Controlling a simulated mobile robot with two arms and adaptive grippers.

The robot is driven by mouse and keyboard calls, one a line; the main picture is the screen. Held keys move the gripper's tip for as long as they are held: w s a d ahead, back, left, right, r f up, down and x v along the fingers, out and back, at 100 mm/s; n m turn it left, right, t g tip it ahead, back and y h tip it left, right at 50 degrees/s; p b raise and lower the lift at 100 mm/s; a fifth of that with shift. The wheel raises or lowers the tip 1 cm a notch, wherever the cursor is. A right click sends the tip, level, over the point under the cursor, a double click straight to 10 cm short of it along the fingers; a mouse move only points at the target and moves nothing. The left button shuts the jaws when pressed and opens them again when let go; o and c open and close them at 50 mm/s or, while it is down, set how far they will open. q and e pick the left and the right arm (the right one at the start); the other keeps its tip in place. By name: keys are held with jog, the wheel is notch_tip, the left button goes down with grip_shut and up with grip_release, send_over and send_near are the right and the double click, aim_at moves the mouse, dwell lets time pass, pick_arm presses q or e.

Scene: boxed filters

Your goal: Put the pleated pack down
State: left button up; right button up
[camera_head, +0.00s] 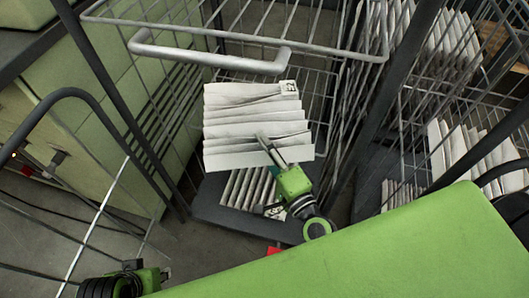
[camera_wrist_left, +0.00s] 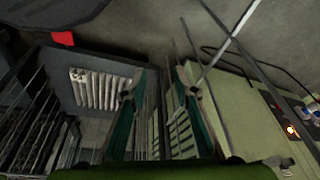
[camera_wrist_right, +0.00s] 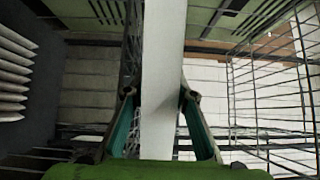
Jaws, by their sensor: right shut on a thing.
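A white pleated pack (camera_head: 250,125) with a small black-and-white label at its far corner is held up inside the wire cart. My right gripper (camera_head: 268,145) is shut on its near right part. In the right wrist view the pack's pale edge (camera_wrist_right: 162,75) runs between the two fingers. A second pleated pack (camera_head: 247,188) lies lower, on the cart's dark base, partly hidden by the held one. It also shows in the left wrist view (camera_wrist_left: 94,90). My left gripper (camera_wrist_left: 158,92) has its fingers apart with nothing between them.
The cart's dark base (camera_head: 215,213) has a raised wire rack with a grey handle (camera_head: 210,58). More pleated packs (camera_head: 470,150) stand in wire cages at right. A green cabinet (camera_head: 120,95) stands at left. A green panel (camera_head: 370,260) covers the lower right.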

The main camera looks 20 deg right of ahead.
jog(key=shift+w+d+f+b, duration=0.1)
jog(key=shift+w+f+b, duration=0.05)
jog(key=shift+f+b, duration=0.65)
jog(key=shift+w+d+f+b, duration=0.1)
jog(key=shift+f+b, duration=0.35)
jog(key=shift+f, duration=0.6)
jog(key=shift+f, duration=0.15)
jog(key=o, duration=1.1)
jog(key=s, duration=0.4)
jog(key=s+d, duration=0.1)
jog(key=s, duration=0.3)
jog(key=s+d, duration=0.1)
jog(key=s, duration=0.3)
